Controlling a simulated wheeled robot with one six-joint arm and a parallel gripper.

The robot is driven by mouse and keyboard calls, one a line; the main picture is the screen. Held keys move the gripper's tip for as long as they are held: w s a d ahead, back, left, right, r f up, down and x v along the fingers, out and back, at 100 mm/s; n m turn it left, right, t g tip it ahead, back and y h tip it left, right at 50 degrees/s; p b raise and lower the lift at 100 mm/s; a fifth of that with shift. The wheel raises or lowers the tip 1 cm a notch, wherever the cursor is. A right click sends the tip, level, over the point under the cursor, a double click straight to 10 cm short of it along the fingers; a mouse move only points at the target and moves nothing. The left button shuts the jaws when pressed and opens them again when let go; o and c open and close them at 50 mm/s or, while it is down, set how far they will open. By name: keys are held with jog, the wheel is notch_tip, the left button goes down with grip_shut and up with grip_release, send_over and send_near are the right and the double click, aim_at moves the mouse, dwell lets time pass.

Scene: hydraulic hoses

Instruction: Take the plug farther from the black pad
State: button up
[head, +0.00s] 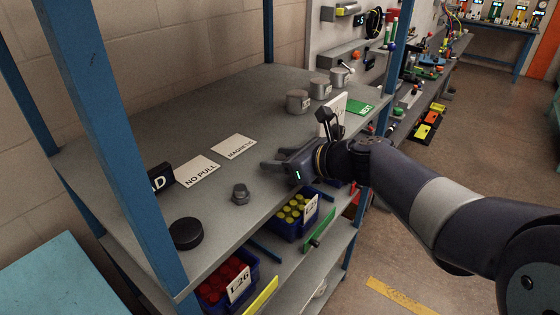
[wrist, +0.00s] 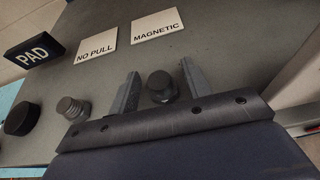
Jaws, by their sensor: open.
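The black pad (head: 185,233) is a round disc near the front left of the grey shelf; it also shows at the left of the wrist view (wrist: 22,118). One grey metal plug (head: 240,193) stands near the pad and is also in the wrist view (wrist: 72,108). A second grey plug (wrist: 161,85), farther from the pad, appears between my fingers in the wrist view; in the head view I cannot make it out. My gripper (head: 272,160) is open low over the shelf, its fingers (wrist: 160,70) on either side of that farther plug.
A black PAD sign (head: 158,178), a NO PULL card (head: 197,171) and a MAGNETIC card (head: 234,147) lie behind the plugs. Grey cylinders (head: 298,101) stand toward the far end. A blue post (head: 115,130) rises at the shelf's front. Bins (head: 225,280) sit below.

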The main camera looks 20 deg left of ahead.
jog(key=shift+c, duration=0.5)
jog(key=c, duration=0.9)
jog(key=shift+o, duration=0.2)
jog(key=shift+r, duration=0.1)
